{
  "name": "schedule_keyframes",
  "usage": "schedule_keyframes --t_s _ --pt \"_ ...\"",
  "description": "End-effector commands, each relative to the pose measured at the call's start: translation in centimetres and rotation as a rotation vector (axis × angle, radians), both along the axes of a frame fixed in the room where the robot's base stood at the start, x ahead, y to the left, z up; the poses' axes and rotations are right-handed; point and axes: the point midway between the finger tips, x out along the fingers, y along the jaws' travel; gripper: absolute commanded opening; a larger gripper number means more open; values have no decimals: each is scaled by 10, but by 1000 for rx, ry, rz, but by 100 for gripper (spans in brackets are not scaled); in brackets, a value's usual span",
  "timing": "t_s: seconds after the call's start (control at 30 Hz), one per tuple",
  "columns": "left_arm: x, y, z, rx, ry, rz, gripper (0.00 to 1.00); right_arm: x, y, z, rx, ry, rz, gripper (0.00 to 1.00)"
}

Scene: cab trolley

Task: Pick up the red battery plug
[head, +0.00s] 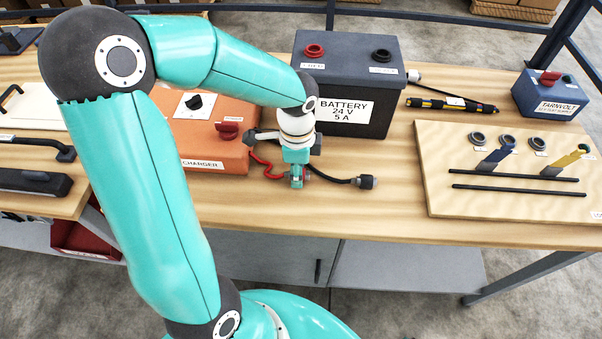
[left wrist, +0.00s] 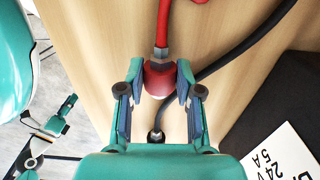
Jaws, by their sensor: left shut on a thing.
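The red battery plug (left wrist: 158,78) is between the two fingers of my left gripper (left wrist: 160,92), which is shut on it just over the table, with a red cable running from its back. In the head view my left gripper (head: 297,178) is in front of the battery and to the right of the charger, and it hides most of the plug. The red cable (head: 262,166) curls out beside it. My right gripper (left wrist: 48,132) appears small at the left of the left wrist view, fingers apart and empty.
A black plug (head: 366,182) on a black cable lies right of my left gripper. The battery box (head: 350,75) stands behind, the orange charger (head: 215,145) to the left. A wooden board (head: 440,190) and blue box (head: 548,93) are at the right. The table front is clear.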

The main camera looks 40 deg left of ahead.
Motion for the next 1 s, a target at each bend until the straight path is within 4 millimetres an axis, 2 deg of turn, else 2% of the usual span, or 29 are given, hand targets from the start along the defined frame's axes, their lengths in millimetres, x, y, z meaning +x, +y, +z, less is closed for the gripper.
schedule_keyframes --t_s 0.27,0.7,0.83,1.0 --pt "2 0 39 1 -8 -1 0 0 0 3 0 0 0 40" --pt "2 -1 154 -1 -7 -1 0 0 0 10 0 0 0 40" --pt "1 -1 176 -1 -5 -2 0 0 0 12 0 0 0 40" --pt "1 -1 191 0 -3 -2 0 0 0 13 0 0 0 40"
